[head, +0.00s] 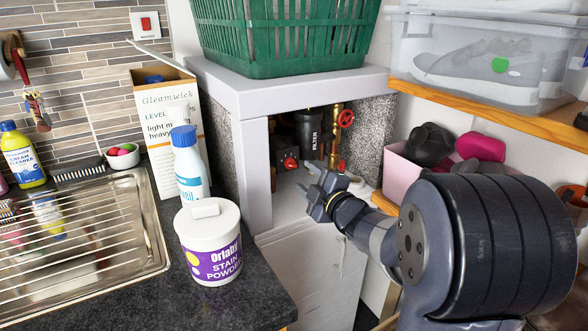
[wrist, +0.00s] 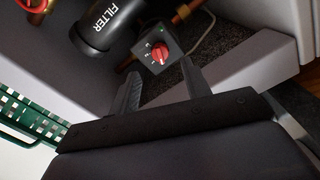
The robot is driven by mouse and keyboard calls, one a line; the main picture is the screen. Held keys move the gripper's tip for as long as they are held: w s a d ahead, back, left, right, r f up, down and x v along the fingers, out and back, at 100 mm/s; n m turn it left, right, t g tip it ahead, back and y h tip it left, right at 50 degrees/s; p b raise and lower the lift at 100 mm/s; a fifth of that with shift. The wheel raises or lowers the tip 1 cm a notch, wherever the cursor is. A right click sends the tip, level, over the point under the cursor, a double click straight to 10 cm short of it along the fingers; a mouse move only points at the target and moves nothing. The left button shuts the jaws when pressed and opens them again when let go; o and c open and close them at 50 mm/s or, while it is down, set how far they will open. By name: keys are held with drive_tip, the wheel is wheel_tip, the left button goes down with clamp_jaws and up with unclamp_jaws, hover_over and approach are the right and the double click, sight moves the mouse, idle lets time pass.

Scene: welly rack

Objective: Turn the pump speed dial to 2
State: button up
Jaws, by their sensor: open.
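The pump speed dial (head: 290,162) is a small red knob on a dark box inside the open cupboard recess. In the wrist view the red dial (wrist: 160,62) sits on a dark grey square face with small pale marks, too small to read surely, and a green light beside it. My gripper (head: 318,180) is in front of the recess, to the right of the dial in the head view. In the wrist view its two fingers (wrist: 163,88) are spread and empty, pointing towards the dial, apart from it. The dial's setting cannot be told.
A black filter canister (head: 309,132) stands beside the dial, with a red valve wheel (head: 346,118) on brass pipes to its right. The white recess frame (head: 252,170) edges the opening. A green basket (head: 290,40) stands above; a stain powder tub (head: 209,245) is on the counter.

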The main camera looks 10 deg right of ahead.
sight(293, 166)
drive_tip(key=x, duration=0.5)
drive_tip(key=shift+w+a, duration=0.1)
drive_tip(key=shift+w, duration=0.2)
drive_tip(key=shift+c, duration=0.5)
drive_tip(key=c, duration=0.9)
